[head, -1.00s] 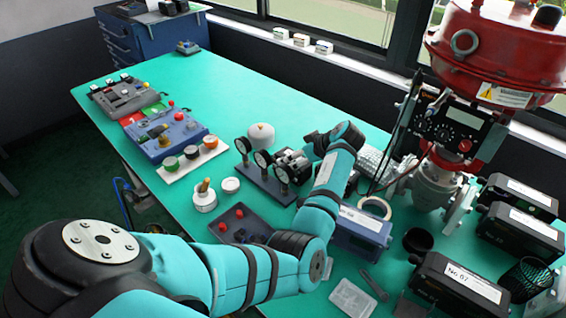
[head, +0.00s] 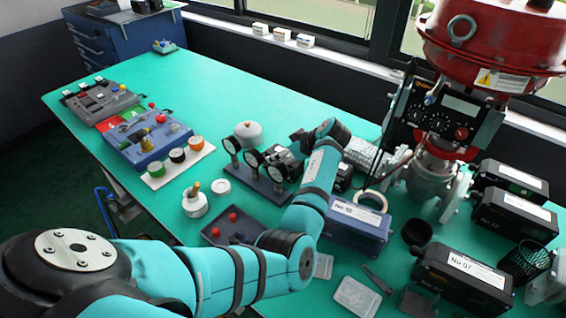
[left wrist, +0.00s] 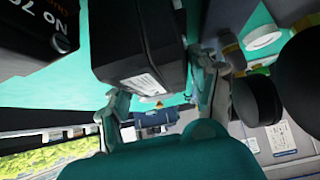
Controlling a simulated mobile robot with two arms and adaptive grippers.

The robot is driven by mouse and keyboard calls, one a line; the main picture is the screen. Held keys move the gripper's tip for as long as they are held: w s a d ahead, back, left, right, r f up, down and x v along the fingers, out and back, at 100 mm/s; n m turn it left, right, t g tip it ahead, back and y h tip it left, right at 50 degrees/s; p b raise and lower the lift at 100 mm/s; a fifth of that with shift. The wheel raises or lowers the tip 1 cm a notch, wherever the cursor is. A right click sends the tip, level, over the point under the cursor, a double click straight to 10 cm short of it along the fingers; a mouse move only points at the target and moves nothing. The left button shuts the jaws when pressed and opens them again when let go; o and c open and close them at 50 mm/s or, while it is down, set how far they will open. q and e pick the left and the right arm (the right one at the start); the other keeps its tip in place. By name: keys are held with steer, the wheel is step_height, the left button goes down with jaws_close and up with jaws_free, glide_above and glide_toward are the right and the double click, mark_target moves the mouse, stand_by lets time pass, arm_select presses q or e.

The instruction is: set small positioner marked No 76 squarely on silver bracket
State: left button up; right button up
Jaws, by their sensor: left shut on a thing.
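My left gripper (left wrist: 160,88) is shut on a black box with a white label (left wrist: 140,35), held between its two fingers in the left wrist view; the label's writing is not legible there. The red-topped valve (head: 432,180) has a silver-grey body at right. I cannot clearly make out the silver bracket. My right gripper is out of view.
A gauge stand (head: 262,183) is close to my left forearm. A blue labelled box (head: 355,228) lies right of the forearm. Black labelled boxes, including one marked No 07 (head: 450,285), crowd the right side. The far left middle of the green table (head: 230,90) is clear.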

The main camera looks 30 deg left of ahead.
arm_select(q)
steer(key=shift+a, duration=0.1)
steer(key=shift+c, duration=1.1)
steer(key=shift+r, duration=0.1)
steer(key=shift+w+a, duration=0.1)
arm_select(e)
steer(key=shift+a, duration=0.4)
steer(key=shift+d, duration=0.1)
